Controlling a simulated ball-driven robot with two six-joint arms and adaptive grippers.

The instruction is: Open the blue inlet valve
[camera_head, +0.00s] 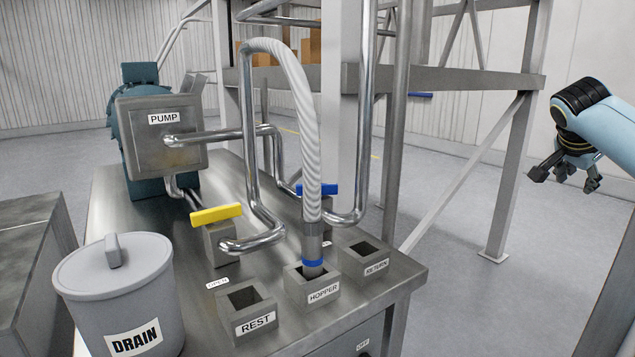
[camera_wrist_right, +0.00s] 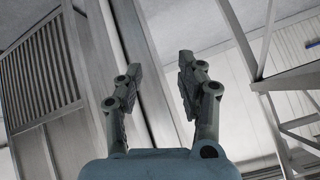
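The blue inlet valve handle (camera_head: 317,189) lies level behind the ribbed hose on the steel table, partly hidden by the hose. A yellow valve handle (camera_head: 216,214) sits on a grey block to its left. The ribbed hose (camera_head: 300,95) ends with a blue ring in the HOPPER socket (camera_head: 318,292). My right gripper (camera_head: 562,176) is at the far right, well away from the blue handle and the table. In the right wrist view the right gripper (camera_wrist_right: 158,75) has its fingers apart, with nothing between them. My left gripper is not in view.
The REST socket (camera_head: 243,300) and RETURN socket (camera_head: 366,258) are empty. A grey DRAIN bucket (camera_head: 122,296) with a lid stands at the front left. Bent steel pipes (camera_head: 262,200) rise around the valves. A metal frame (camera_head: 470,79) stands behind, with clear floor at right.

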